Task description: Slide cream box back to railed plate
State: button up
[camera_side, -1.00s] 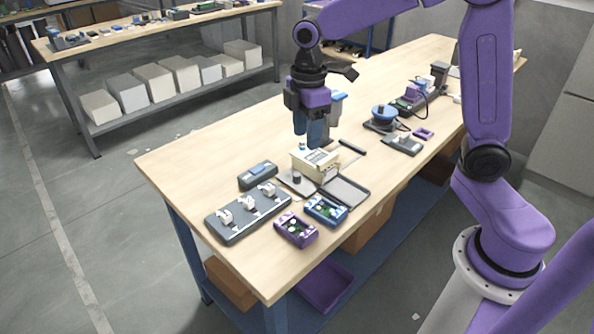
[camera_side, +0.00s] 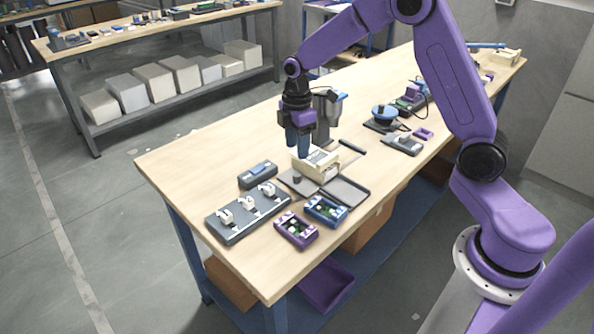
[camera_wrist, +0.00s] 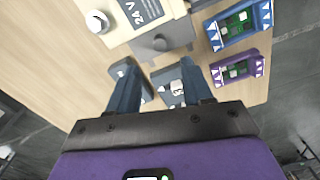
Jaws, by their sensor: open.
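The cream box (camera_side: 320,165) stands on the bench in the side view, at the back of a flat grey plate (camera_side: 318,191). In the wrist view my gripper (camera_wrist: 158,90) is open and empty. Contact with the box is unclear, as are the plate's rails.
A dark base with white clips (camera_side: 247,213) and a small grey case (camera_side: 257,175) lie left. A blue tray (camera_side: 326,210) and a purple tray (camera_side: 296,230) lie at the front. A dark bar (camera_side: 352,146) lies behind the box.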

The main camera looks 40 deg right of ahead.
aim_at(297, 174)
notch_tip(297, 174, down, 9)
dwell(0.4)
grip_shut()
